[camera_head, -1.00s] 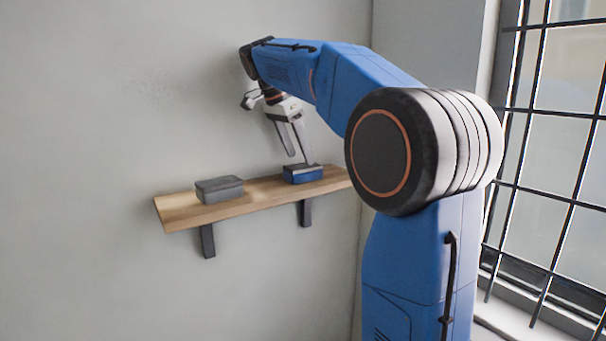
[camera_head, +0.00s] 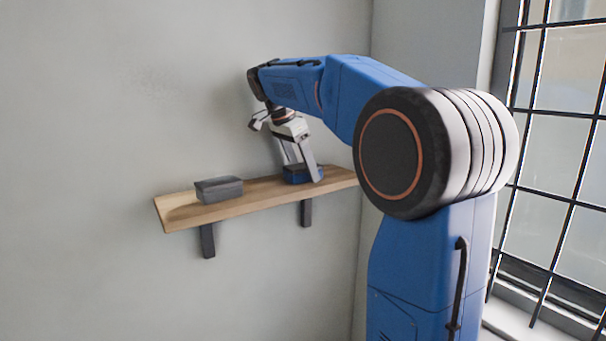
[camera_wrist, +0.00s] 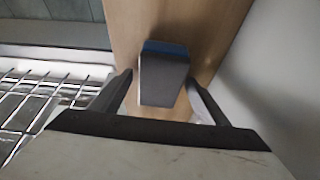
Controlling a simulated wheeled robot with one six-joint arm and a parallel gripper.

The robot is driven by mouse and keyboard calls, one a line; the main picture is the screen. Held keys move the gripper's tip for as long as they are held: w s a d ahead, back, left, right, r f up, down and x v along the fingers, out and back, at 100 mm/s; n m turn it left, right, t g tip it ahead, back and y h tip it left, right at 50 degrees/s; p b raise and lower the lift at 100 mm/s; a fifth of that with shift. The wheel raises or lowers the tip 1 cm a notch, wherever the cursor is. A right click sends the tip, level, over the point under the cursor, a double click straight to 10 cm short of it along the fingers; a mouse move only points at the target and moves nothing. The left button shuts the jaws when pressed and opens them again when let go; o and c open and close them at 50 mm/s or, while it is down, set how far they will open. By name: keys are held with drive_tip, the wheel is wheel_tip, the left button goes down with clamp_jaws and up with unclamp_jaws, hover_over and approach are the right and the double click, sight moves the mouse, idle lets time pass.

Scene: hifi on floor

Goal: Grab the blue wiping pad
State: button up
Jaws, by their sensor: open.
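The blue wiping pad (camera_head: 296,176) has a dark grey top and blue sides. It rests on the right part of the wooden wall shelf (camera_head: 257,196). In the wrist view the pad (camera_wrist: 164,75) lies between the two fingers. My gripper (camera_head: 304,170) is open and points down at the pad, one finger in front of it. In the wrist view my gripper (camera_wrist: 163,88) has a finger on each side of the pad, with a gap visible at the right; contact on the left is unclear. The pad's lower part is partly hidden by the finger in the head view.
A grey block (camera_head: 218,189) sits on the left part of the shelf, clear of the gripper. The wall is right behind the shelf. A barred window (camera_head: 555,150) is at the right. The shelf between the two items is bare.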

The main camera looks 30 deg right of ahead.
drive_tip(key=shift+f, duration=0.1)
drive_tip(key=shift+c, duration=0.6)
drive_tip(key=c, duration=1)
